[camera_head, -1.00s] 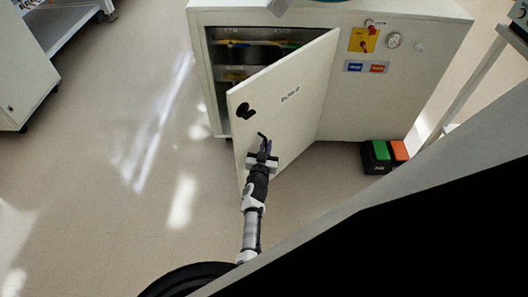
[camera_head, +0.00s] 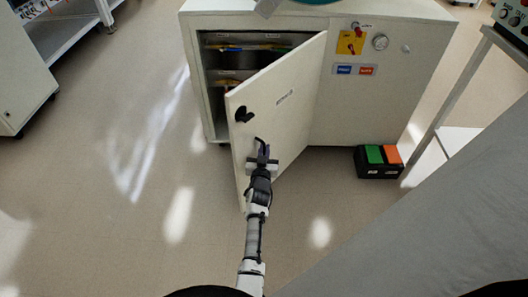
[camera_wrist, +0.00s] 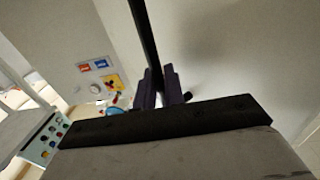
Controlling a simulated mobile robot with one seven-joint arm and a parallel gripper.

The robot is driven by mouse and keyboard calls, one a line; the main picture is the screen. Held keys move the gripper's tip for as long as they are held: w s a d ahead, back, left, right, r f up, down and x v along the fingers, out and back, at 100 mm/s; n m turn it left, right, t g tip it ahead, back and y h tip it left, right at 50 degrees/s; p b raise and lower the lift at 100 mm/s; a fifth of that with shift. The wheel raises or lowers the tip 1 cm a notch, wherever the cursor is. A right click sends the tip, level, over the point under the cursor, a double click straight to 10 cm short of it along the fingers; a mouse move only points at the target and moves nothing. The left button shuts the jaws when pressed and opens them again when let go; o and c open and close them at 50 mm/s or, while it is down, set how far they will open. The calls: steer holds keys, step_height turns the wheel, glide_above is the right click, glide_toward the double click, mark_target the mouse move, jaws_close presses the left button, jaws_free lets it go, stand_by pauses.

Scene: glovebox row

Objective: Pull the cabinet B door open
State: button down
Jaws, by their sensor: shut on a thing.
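The cabinet door (camera_head: 277,118) is cream-coloured and stands ajar, swung out toward me on its right-hand hinge side. Small lettering on it is too blurred to read. A dark knob (camera_head: 243,114) sits near its upper free corner. My gripper (camera_head: 262,148) is in front of the door, below the knob. In the wrist view my gripper (camera_wrist: 160,88) is shut on a dark bar-like handle (camera_wrist: 143,35), which runs up between the fingers. The cabinet body (camera_head: 375,112) stands behind, and its shelves (camera_head: 228,75) show through the opening.
A pedal box (camera_head: 379,161) with green and orange tops lies on the floor right of the door. A grey-legged stand (camera_head: 460,85) is at the right, and another cabinet (camera_head: 22,75) at the far left. The floor left of the door is clear.

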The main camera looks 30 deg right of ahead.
steer(key=shift+d+r, duration=0.1)
steer(key=c, duration=1.6)
jaws_free()
steer(key=shift+p+v, duration=4.05)
steer(key=shift+v, duration=2.9)
